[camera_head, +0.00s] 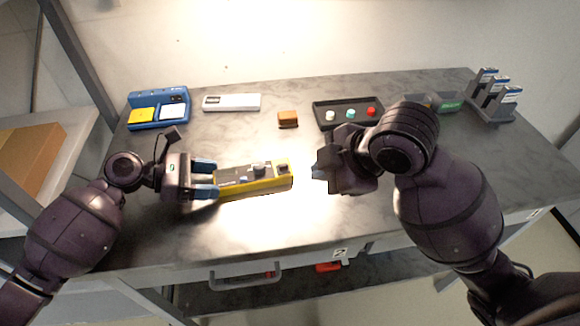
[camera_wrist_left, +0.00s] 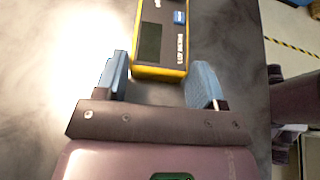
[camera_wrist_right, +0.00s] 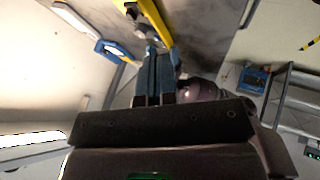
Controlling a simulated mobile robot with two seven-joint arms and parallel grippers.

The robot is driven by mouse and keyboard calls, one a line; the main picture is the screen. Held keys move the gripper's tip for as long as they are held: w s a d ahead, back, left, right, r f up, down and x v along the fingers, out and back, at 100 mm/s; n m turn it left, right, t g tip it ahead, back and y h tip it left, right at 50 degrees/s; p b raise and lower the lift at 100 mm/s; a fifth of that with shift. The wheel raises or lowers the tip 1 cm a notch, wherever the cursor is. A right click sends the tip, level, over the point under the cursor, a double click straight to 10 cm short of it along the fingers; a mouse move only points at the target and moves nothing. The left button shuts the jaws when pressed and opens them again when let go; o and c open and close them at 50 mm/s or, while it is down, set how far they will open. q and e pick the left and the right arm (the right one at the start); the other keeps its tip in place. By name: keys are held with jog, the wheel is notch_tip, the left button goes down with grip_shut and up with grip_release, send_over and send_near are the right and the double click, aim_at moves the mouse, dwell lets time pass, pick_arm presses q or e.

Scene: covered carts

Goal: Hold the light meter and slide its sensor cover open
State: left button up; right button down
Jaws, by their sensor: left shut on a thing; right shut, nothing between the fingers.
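The light meter (camera_head: 243,185) is a yellow-edged device with a dark grey face, lying lengthwise above the cart top. My left gripper (camera_head: 210,180) is shut on its left end, with blue fingers on either side. In the left wrist view the meter (camera_wrist_left: 160,45) shows its dark display and a blue button. A dark raised piece (camera_head: 259,169) sits on its face, with a dark part at the right end; I cannot tell which is the sensor cover. My right gripper (camera_head: 320,173) is shut and empty, just right of the meter. The right wrist view shows the meter's yellow edge (camera_wrist_right: 157,20) near the fingertips.
Along the back stand a blue station (camera_head: 145,120), a white device (camera_head: 231,102), a brown block (camera_head: 288,119), a black tray (camera_head: 322,104) with three coloured knobs, and a rack (camera_head: 493,112) of upright boxes. The front middle of the cart top is clear.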

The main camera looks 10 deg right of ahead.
aim_at(287, 163)
jog(key=shift+f, duration=0.1)
jog(key=x, duration=0.9)
jog(key=w, duration=0.3)
jog(key=shift+a+f, duration=0.3)
jog(key=shift+a, duration=0.05)
jog(key=shift+w, duration=0.7)
jog(key=shift+w+a, duration=0.1)
jog(key=shift+w, duration=1.45)
jog(key=shift+s, duration=0.1)
